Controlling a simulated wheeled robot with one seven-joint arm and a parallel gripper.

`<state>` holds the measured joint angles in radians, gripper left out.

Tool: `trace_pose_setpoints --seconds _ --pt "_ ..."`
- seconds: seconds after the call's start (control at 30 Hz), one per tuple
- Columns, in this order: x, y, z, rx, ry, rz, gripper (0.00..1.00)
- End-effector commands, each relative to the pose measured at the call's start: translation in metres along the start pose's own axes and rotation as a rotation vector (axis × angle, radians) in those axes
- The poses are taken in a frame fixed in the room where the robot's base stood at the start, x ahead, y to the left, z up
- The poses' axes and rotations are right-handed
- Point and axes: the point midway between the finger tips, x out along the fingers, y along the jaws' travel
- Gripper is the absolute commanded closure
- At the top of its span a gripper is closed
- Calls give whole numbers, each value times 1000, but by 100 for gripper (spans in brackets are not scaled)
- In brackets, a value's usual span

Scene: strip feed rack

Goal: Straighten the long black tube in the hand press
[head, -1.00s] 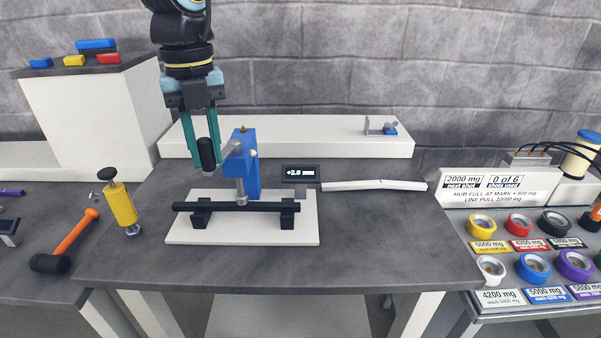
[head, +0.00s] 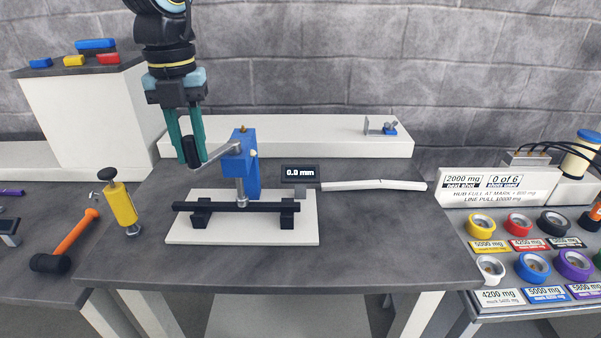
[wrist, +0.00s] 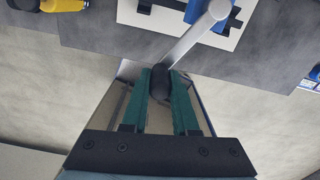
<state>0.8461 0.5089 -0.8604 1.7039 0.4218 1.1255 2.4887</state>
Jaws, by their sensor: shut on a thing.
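The long black tube (head: 262,206) lies across two black supports (head: 201,214) on the white base of the hand press. The blue press body (head: 246,166) stands behind it, with its grey ram (head: 241,191) coming down to the tube's middle. A grey lever (head: 220,153) runs left from the press to a black handle. My gripper (head: 190,152) is shut on that black handle, which also shows between the teal fingers in the wrist view (wrist: 161,82). The small display (head: 299,173) reads 0.0 mm. Whether the ram touches the tube is hard to tell.
A yellow cylinder tool (head: 122,206) and an orange-handled mallet (head: 73,238) are at the left. A white strip (head: 370,184) lies right of the press. The dark table's front right is clear.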

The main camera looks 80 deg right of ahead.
Motion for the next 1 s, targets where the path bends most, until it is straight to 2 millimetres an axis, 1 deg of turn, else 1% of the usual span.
trace_pose_setpoints --seconds 0.1,0.17,0.67,0.77,1.0 --pt "1 -14 -8 -130 0 0 100" --pt "1 -17 -10 -181 0 0 100" --pt "0 -17 -10 -191 0 0 100" --pt "1 -27 -14 -276 0 0 100" --pt "1 -54 -20 -551 0 -1 100"
